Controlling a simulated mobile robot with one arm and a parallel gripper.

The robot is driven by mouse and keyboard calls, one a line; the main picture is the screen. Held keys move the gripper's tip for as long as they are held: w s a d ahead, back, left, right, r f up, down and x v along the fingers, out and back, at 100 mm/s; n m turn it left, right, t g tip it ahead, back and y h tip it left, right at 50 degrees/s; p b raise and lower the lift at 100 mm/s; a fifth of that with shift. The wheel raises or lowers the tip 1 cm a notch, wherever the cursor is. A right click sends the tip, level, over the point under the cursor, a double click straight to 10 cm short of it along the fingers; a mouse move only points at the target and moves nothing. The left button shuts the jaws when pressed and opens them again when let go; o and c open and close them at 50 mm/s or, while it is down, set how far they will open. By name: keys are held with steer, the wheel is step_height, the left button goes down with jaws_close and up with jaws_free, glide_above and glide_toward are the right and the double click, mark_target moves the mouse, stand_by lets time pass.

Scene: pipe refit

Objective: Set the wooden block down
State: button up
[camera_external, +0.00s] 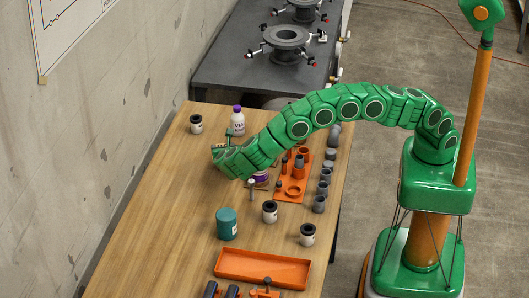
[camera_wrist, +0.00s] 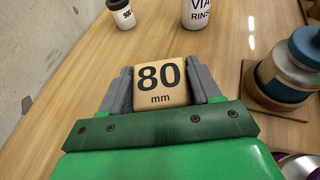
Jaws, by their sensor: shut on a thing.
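The wooden block (camera_wrist: 161,84), marked "80 mm", sits between the two grey fingers of my gripper (camera_wrist: 162,88) in the wrist view. The fingers are shut on its left and right sides. The table's wooden top (camera_wrist: 65,75) shows around and beyond it; I cannot tell whether the block touches it. In the external view my gripper (camera_external: 219,148) is over the left-middle part of the table (camera_external: 165,215), and the block is mostly hidden there.
A white bottle with a purple cap (camera_external: 238,122) and a dark-lidded small jar (camera_external: 196,124) stand beyond my gripper. A teal can (camera_external: 227,224), more jars, an orange tray (camera_external: 262,268) and grey fittings (camera_external: 324,174) stand nearer and right. The table's left side is clear.

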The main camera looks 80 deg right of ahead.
steer(key=shift+f, duration=0.1)
steer(key=o, duration=1.1)
steer(key=shift+o, duration=0.2)
